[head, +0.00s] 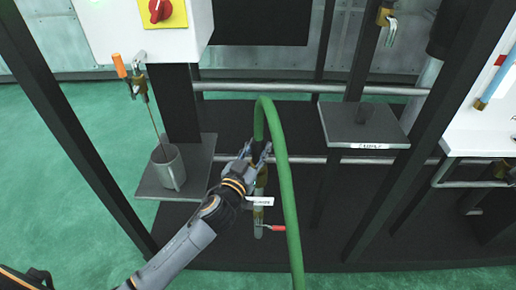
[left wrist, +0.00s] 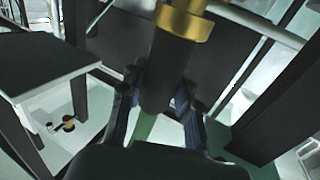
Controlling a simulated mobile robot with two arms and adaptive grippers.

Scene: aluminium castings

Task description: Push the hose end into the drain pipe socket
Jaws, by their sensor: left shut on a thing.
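The green hose (head: 283,170) rises from the bottom of the head view, arches over and comes down into my left gripper (head: 254,152). In the left wrist view the left gripper (left wrist: 158,106) is shut on the dark hose end (left wrist: 160,70), with green hose (left wrist: 143,128) behind it. A brass collar (left wrist: 183,22) lies in line with the dark hose end and meets it in this view; I cannot tell how deep any fit is. Below the gripper is the drain pipe (head: 258,222), with a white label and a red-handled valve (head: 272,228). My right gripper is not in view.
A metal mug (head: 168,167) stands on the left shelf (head: 200,172) under an orange-handled tap (head: 119,66). Dark frame posts and horizontal pipes (head: 310,88) surround the hose.

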